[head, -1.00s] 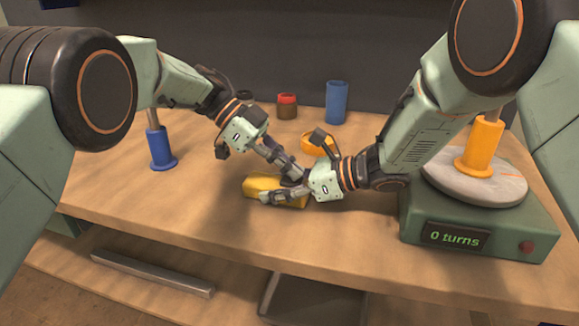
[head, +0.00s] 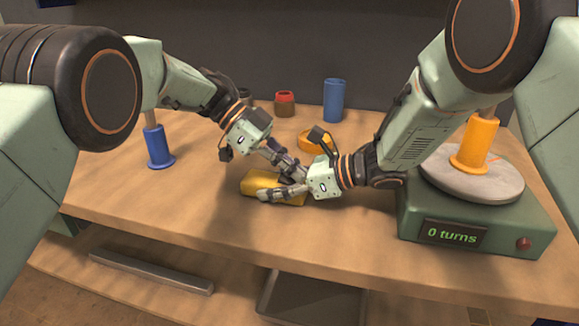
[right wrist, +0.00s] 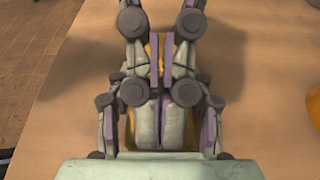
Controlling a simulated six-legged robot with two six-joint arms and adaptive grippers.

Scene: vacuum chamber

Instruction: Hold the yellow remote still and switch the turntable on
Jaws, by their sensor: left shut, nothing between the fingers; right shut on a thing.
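The yellow remote (head: 257,181) lies on the table in the middle of the head view, partly covered by both grippers. My right gripper (head: 267,193) reaches in from the right and is shut on it; in the right wrist view, yellow shows around its fingers (right wrist: 161,60). My left gripper (head: 301,176) comes from the upper left and is shut and empty, with its fingertips over the remote's right end. I cannot tell whether they touch it. The turntable (head: 420,205) stands at the right, a green box with a grey disc, a red button (head: 523,243) and a display reading "0 turns".
An orange spool (head: 475,147) stands on the turntable's disc. A blue spool (head: 158,147) stands at the left. An orange ring (head: 309,143), a red-and-brown cup (head: 284,103) and a blue cylinder (head: 334,100) are behind the grippers. The table's front left is clear.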

